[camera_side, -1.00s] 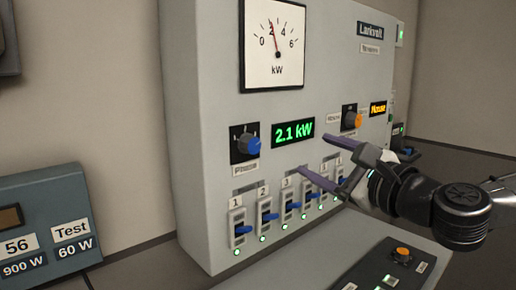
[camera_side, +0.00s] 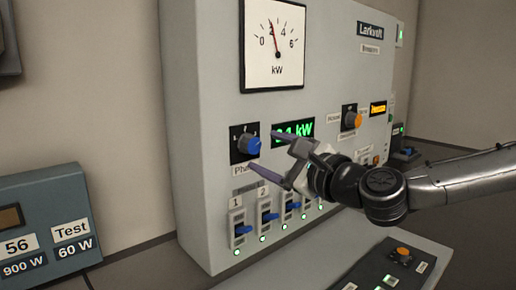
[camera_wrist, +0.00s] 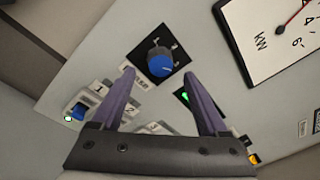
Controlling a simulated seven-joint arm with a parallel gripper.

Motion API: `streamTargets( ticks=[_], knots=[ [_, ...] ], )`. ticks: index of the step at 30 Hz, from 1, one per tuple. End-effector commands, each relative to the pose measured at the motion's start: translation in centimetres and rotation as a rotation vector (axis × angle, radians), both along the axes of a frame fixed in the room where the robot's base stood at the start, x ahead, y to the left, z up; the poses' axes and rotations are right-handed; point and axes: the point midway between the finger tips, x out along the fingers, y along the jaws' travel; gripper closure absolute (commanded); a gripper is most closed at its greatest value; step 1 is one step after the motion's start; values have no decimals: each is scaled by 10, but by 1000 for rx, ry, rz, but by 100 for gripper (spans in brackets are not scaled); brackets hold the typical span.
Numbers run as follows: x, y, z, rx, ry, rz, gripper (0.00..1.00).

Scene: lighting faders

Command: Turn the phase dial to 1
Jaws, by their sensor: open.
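The phase dial (camera_side: 250,144) is a blue-faced knob on a black plate at the left of the grey panel, above a label partly reading "Pha". It also shows in the wrist view (camera_wrist: 160,62), top centre, ahead of and between my fingers. The small marks around it are too blurred to read. My gripper (camera_side: 261,153) is open and empty, with two purple fingers apart. It is just right of and below the dial in the side view, and I see no contact. It also shows in the wrist view (camera_wrist: 157,82).
Several blue-handled faders (camera_side: 267,216) line the panel below the dial. The green power display (camera_side: 293,130) is partly behind my gripper. An orange-tipped knob (camera_side: 351,119) sits to the right, and a kW gauge (camera_side: 275,48) above. A control box (camera_side: 395,265) stands in front.

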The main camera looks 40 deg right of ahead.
Motion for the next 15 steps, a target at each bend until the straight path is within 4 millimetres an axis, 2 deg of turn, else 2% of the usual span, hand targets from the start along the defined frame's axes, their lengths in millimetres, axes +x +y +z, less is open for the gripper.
streamTargets(
  ticks=[1, 6, 15],
  knots=[
    [10, -2, -1, -1, 2, -4, 23],
    [31, -3, 0, -1, 1, -2, 23],
    [41, -4, 0, 0, 1, 1, 23]
  ],
)
